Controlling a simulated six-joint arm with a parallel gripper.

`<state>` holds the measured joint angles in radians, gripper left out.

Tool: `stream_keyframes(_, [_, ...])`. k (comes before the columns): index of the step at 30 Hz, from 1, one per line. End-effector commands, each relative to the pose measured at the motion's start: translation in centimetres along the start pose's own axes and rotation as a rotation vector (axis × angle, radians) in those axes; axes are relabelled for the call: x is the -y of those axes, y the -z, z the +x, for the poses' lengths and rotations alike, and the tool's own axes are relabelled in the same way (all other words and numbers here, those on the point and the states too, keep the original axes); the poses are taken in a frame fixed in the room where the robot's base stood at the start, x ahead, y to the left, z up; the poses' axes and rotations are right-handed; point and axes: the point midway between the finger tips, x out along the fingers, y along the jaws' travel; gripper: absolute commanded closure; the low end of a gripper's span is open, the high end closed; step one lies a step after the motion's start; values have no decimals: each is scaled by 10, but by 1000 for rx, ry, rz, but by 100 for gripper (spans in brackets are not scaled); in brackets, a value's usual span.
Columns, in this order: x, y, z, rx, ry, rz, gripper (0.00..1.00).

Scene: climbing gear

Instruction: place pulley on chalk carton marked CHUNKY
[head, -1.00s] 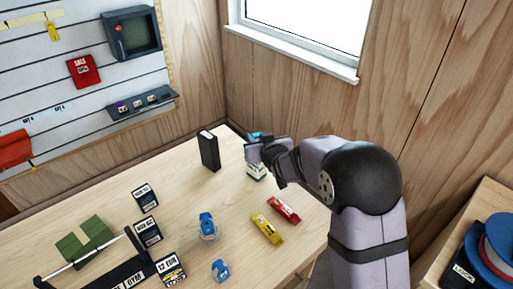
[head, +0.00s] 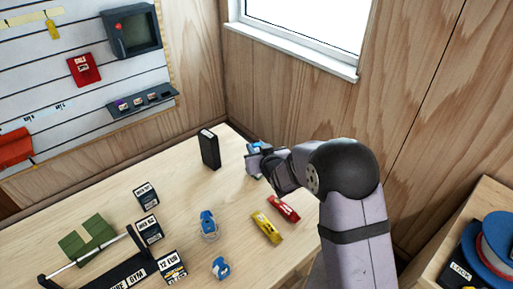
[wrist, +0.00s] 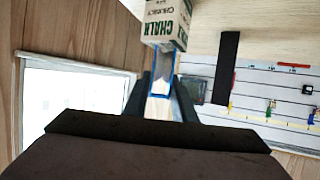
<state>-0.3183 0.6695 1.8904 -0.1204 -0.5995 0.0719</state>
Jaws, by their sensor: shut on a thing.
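My gripper (wrist: 163,92) is shut on the pulley (wrist: 160,84), whose blue-edged, pale body shows between the dark fingers in the wrist view. In the head view my gripper (head: 259,162) is over the far right part of the table, with a bit of the blue pulley (head: 257,147) showing at its top. The chalk carton (wrist: 167,22), white with green lettering, stands just beyond the pulley in the wrist view. I cannot tell whether the pulley touches it. In the head view my gripper largely hides the carton.
A tall black box (head: 210,149) stands left of my gripper. A red packet (head: 284,208) and a yellow packet (head: 267,227) lie nearer. Two blue items (head: 208,222) (head: 221,268) and several black label blocks (head: 149,230) are on the table. The wood wall and window are behind.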

Motion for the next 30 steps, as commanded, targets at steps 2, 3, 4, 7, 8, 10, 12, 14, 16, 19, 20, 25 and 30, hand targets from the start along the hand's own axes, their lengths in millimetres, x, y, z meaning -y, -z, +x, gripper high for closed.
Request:
stream_keyframes(2, [0, -2, 1, 0, 0, 0, 74])
stream_keyframes(3, [0, -2, 1, 0, 0, 0, 64])
stream_keyframes(4, [0, -2, 1, 0, 0, 0, 57])
stream_keyframes(7, [0, -2, 0, 1, 0, 0, 57])
stream_keyframes(8, [0, -2, 0, 1, 0, 0, 57])
stream_keyframes(10, [0, -2, 0, 1, 0, 0, 57])
stream_keyframes(12, [0, -1, 0, 1, 0, 0, 57])
stream_keyframes(14, [0, -1, 0, 1, 0, 0, 57])
stream_keyframes(16, [0, 1, 0, 1, 0, 0, 57])
stream_keyframes(19, [0, 1, -3, 0, 0, 0, 57])
stream_keyframes(20, [0, 0, -4, 1, 0, 0, 57])
stream_keyframes(25, [0, 0, -20, -1, 0, 0, 57])
stream_keyframes(30, [0, 0, -43, -2, -1, 0, 57])
